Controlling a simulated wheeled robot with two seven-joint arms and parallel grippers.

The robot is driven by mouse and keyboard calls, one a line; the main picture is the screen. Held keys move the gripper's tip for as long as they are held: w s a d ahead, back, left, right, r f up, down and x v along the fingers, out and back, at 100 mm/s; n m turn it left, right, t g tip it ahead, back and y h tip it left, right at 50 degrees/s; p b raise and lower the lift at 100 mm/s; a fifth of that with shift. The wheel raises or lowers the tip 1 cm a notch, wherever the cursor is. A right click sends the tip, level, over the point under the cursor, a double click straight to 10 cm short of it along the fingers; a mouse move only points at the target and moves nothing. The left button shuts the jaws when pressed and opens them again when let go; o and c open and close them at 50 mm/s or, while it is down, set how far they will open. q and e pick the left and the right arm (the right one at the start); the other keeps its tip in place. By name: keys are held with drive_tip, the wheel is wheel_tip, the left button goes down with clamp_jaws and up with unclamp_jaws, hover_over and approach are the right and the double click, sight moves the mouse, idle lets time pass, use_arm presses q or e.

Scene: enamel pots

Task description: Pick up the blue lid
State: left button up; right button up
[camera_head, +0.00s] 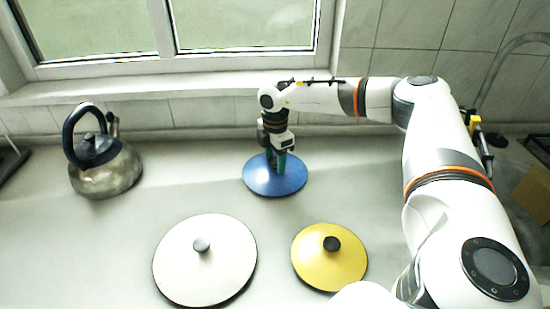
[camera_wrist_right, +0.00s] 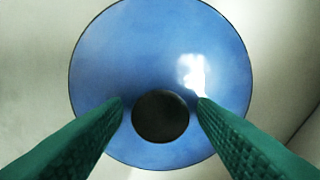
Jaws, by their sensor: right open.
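The blue lid (camera_head: 260,182) lies flat on the counter near the back wall, right of the kettle. It also shows in the right wrist view (camera_wrist_right: 150,50), where its round black knob (camera_wrist_right: 160,116) sits between two green fingers. My right gripper (camera_head: 276,168) points straight down over the lid, its fingers at the knob, hiding the knob in the head view. In the right wrist view the gripper (camera_wrist_right: 161,103) is open, with a finger on each side of the knob and narrow gaps between. My left gripper is not in view.
A white lid (camera_head: 190,270) with a grey knob and a yellow lid (camera_head: 325,266) with a black knob lie on the counter in front. A metal kettle (camera_head: 105,175) with a dark handle stands at the left. The wall and window sill (camera_head: 180,92) rise behind the blue lid.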

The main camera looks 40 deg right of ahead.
drive_tip(key=c, duration=0.9)
